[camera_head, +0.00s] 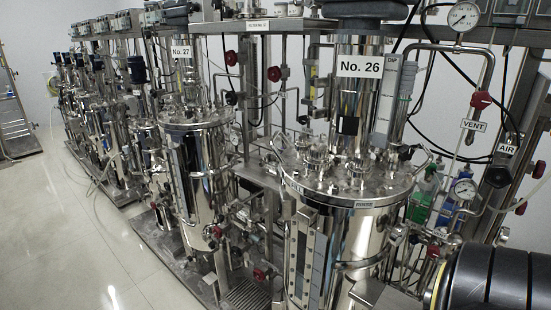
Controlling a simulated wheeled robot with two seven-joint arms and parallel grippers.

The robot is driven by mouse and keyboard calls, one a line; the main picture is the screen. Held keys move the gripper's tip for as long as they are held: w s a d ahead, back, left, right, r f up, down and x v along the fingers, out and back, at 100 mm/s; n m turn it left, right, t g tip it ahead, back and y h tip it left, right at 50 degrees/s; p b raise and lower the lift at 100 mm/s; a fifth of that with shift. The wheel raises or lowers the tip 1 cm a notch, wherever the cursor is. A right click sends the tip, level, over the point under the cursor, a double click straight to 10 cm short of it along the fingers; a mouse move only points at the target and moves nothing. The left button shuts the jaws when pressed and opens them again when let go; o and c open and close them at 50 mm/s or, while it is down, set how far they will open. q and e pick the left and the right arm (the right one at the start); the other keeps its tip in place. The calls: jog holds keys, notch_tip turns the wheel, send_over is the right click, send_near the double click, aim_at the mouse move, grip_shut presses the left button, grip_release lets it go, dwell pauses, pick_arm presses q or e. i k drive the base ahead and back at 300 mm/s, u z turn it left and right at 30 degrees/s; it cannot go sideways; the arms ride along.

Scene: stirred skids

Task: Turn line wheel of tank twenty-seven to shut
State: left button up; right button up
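Tank twenty-seven (195,165) is a shiny steel vessel left of the middle, with a "No. 27" label (180,51) on its upper column. Several small red handwheels are near it. One red wheel (231,58) is on the upright pipes right of its column, and another red wheel (274,74) is further right, between tanks twenty-seven and twenty-six. I cannot tell which is the line wheel, or whether any is open or shut. Neither gripper is in view.
Tank twenty-six (345,195) stands nearer, right of the middle. A red wheel (481,100) sits above the "VENT" label (474,125). More skids recede at the left. The pale floor (90,235) at front left is clear. A black ribbed cylinder fills the lower right corner.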

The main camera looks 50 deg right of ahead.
aim_at(216, 229)
jog(key=z, duration=0.65)
jog(key=i, duration=1.2)
jog(key=z, duration=1.25)
jog(key=i, duration=0.15)
jog(key=z, duration=0.05)
